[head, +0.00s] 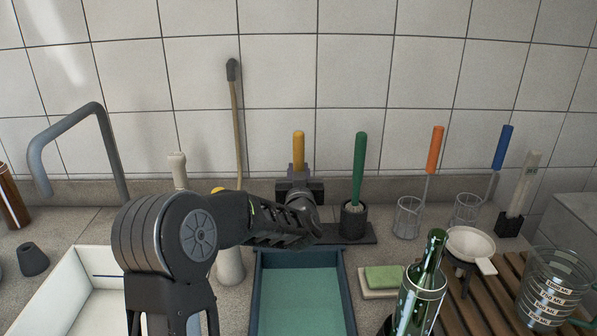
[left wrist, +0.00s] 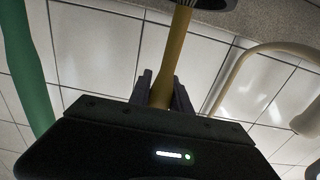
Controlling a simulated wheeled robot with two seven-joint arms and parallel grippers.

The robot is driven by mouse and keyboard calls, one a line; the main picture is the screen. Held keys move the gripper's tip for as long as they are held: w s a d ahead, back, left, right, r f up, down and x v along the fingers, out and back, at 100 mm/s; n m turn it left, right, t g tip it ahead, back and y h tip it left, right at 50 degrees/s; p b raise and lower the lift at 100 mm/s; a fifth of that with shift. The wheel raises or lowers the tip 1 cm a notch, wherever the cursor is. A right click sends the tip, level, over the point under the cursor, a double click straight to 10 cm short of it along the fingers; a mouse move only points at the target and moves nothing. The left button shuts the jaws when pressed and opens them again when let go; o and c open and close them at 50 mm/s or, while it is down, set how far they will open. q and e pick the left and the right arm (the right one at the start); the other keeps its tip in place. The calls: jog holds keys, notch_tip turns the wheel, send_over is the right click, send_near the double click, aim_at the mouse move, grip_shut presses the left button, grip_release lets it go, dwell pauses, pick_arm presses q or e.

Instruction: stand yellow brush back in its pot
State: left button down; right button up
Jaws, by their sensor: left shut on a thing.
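The yellow brush (head: 298,146) stands roughly upright at the back of the counter, its handle top showing above my left gripper (head: 298,176). The gripper is shut on the handle, which also shows between the fingers in the left wrist view (left wrist: 174,55). The brush's lower end is hidden by my gripper and arm in the head view. In the left wrist view the handle runs up to a dark rounded thing (left wrist: 212,3), cut off at the top edge; I cannot tell whether the brush is inside it. My right gripper is not in view.
A green brush (head: 360,165) stands in a dark pot (head: 353,222) just right of my gripper, on a dark strip (head: 366,238). Wire holders (head: 408,218) with orange and blue handled tools stand farther right. A green bottle (head: 428,265) and a blue-green tray (head: 300,300) are in front.

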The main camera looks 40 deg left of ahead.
pick_arm(q)
jog(key=shift+f, duration=0.1)
jog(key=c, duration=1.2)
grip_release()
jog(key=shift+r, duration=0.2)
jog(key=b+v, duration=0.2)
jog(key=v, duration=1)
jog(key=shift+f, duration=0.1)
